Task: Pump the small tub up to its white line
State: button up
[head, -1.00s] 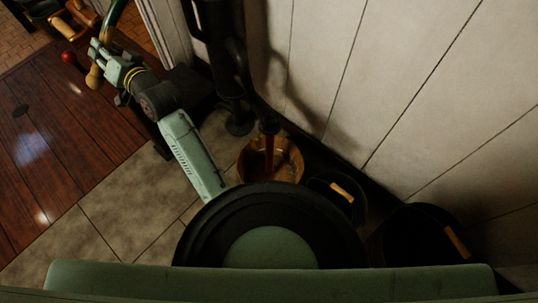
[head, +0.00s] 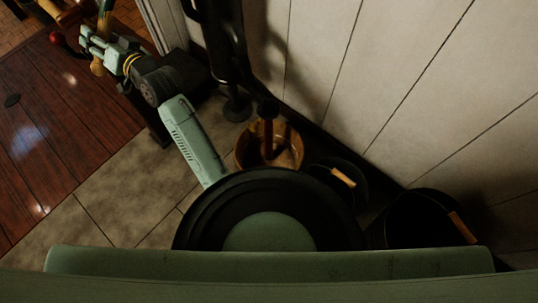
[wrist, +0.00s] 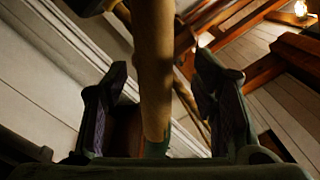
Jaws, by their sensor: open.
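A small round wooden tub (head: 243,151) stands on the floor by the wall in the head view. A dark upright piece ends over it, with a reddish-brown column below; I cannot tell whether that is water. The level and white line are not discernible. The black pump (head: 230,60) stands against the wall beyond the tub. My gripper (head: 92,46) is at upper left, by a wooden-ended lever (head: 97,67). In the wrist view, my gripper's open fingers (wrist: 161,72) stand either side of a wooden rod (wrist: 154,50), seemingly the lever's grip; contact is unclear.
Two dark buckets with wooden grips, one smaller (head: 343,177) and one larger (head: 461,228), stand right of the tub along the pale panelled wall (head: 400,70). A red ball knob (head: 57,39) is near my gripper. The tiled floor (head: 125,190) at left is clear.

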jog(key=shift+o, duration=0.2)
jog(key=shift+d, duration=0.15)
jog(key=shift+s+d, duration=0.15)
jog(key=shift+d, duration=0.1)
jog(key=v, duration=1)
jog(key=shift+s+r, duration=0.15)
